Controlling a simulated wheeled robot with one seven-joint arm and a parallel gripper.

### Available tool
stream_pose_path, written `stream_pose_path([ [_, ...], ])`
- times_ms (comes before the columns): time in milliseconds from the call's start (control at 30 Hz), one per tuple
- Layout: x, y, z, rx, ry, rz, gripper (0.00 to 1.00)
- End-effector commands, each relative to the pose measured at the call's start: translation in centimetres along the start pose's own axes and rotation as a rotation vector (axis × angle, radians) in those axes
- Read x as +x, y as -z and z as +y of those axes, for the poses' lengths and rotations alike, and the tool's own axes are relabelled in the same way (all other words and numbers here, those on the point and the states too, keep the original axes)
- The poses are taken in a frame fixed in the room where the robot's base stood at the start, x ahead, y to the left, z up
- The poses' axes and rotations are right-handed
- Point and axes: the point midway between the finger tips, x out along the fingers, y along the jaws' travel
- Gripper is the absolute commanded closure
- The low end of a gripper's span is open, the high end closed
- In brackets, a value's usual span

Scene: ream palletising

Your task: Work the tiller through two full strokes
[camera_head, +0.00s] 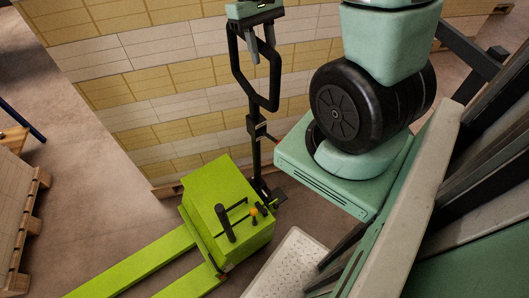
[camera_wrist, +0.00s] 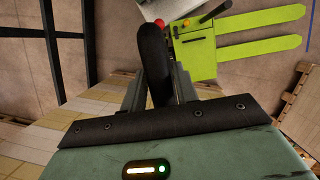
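The lime-green pallet jack (camera_head: 213,195) stands on the floor with its forks toward the lower left. Its black tiller (camera_head: 257,140) rises nearly upright to a looped handle. My gripper (camera_head: 262,52) is at the top of that loop, with its grey fingers pointing down. In the wrist view, a thick black bar of the tiller handle (camera_wrist: 153,60) runs between the two fingers of my gripper (camera_wrist: 158,85), which look closed against its sides. The contact itself is partly hidden. The jack's green body (camera_wrist: 196,50) and forks also show there.
A wall of stacked tan and white reams (camera_head: 160,75) stands close behind the tiller. A loaded wooden pallet (camera_head: 15,210) is at the left edge. Bare floor (camera_head: 105,215) lies between them.

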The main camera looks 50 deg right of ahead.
Motion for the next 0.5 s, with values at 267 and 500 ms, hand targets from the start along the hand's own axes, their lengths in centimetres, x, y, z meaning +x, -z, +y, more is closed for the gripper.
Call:
stream_pose_path([
  [267, 0.0, 0.0, 0.4, 0.002, 0.0, 0.0, 1.0],
  [500, 0.5, 0.1, 5.0, 0.007, 0.001, -0.002, 1.0],
])
